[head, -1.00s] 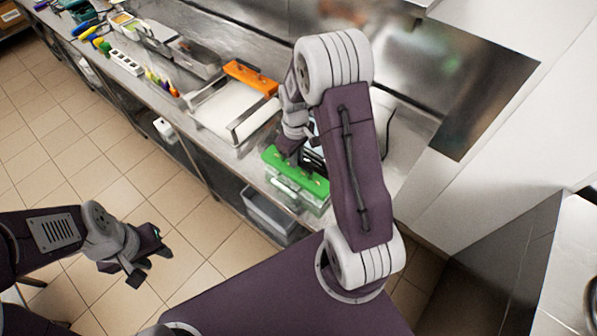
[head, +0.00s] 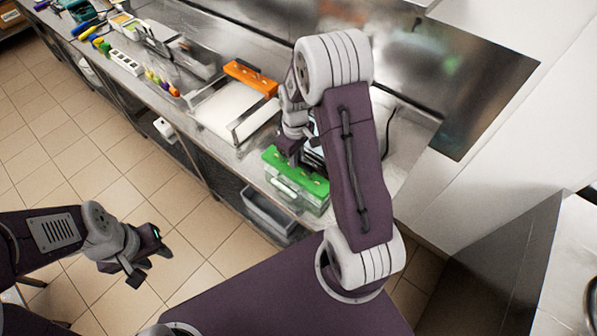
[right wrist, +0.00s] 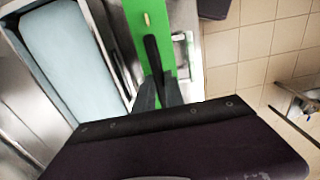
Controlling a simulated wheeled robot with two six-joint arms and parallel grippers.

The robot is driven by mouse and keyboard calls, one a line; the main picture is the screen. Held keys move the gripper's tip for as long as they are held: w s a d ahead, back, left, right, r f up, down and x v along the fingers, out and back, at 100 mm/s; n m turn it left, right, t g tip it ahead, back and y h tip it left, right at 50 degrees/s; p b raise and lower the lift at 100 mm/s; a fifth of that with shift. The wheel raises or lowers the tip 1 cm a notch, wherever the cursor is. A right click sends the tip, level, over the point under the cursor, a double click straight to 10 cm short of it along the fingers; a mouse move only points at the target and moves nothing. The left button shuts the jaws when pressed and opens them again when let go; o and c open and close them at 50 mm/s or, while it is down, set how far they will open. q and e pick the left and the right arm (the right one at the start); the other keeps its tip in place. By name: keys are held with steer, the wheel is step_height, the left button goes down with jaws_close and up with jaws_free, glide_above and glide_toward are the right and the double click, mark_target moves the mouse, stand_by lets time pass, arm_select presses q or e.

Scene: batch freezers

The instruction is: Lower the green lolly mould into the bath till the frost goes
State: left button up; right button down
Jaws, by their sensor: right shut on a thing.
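The green lolly mould (head: 297,176) is a long green bar with small pale sticks along its top. It is at the front edge of the steel counter in the head view. It also shows as a green strip in the right wrist view (right wrist: 130,8). My right gripper (head: 288,148) is shut on the mould, its dark fingers (right wrist: 157,82) over the green top. A clear or pale box-like part shows just below the green bar; I cannot tell whether this is the bath, nor how deep the mould sits. Frost cannot be made out. My left gripper (head: 148,262) is open and empty over the floor.
A power strip (head: 125,62), steel pans and small coloured items lie further left. A grey bin (head: 268,212) sits below the counter.

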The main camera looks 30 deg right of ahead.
steer(key=shift+r, duration=0.1)
step_height(320, 180, up, 13)
steer(key=p, duration=1.1)
steer(key=shift+r+p, duration=0.2)
steer(key=shift+p, duration=0.2)
steer(key=shift+w+d, duration=0.1)
steer(key=w+d+p, duration=0.1)
steer(key=w+d, duration=0.2)
steer(key=d, duration=0.4)
steer(key=w+d+p, duration=0.2)
steer(key=w+d, duration=0.1)
steer(key=d, duration=0.5)
steer(key=shift+w+d+f, duration=0.15)
steer(key=shift+f, duration=0.3)
steer(key=shift+f, duration=0.15)
stand_by(0.5)
